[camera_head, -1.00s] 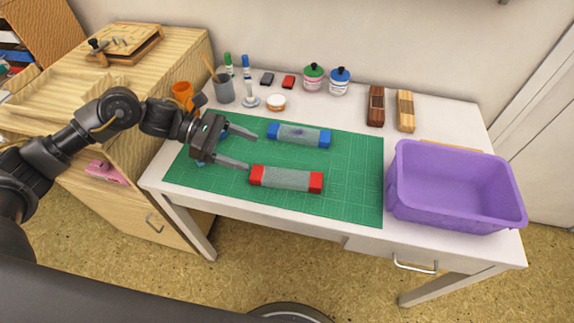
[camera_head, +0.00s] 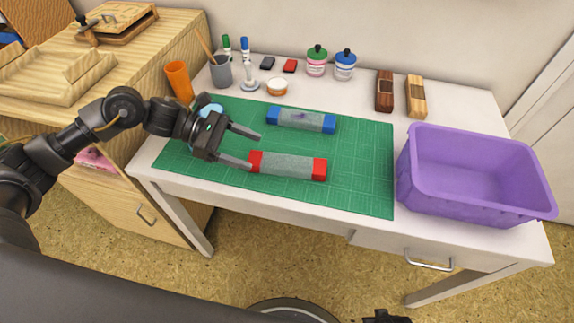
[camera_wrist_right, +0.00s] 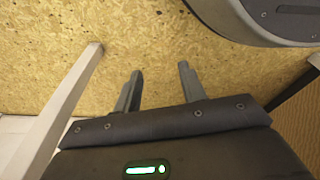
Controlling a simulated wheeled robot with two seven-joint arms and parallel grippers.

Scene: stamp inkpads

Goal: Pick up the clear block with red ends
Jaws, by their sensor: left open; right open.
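The clear block with red ends (camera_head: 287,165) lies on the green cutting mat (camera_head: 358,178), near the mat's front edge. A similar clear block with blue ends (camera_head: 301,120) lies behind it on the mat. My left gripper (camera_head: 255,151) is open and empty, with its fingers pointing right. In the head view its nearer fingertip shows beside the left red end; I cannot tell whether they touch. My right gripper (camera_wrist_right: 158,85) is open and empty above the floor in the right wrist view. At most a small dark part of it shows at the head view's bottom edge.
A purple bin (camera_head: 470,208) stands on the table's right. Two wooden blocks, ink bottles (camera_head: 345,64), a grey cup (camera_head: 221,72) and markers stand along the back. An orange cup (camera_head: 178,80) is at the left. The mat right of the blocks is clear.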

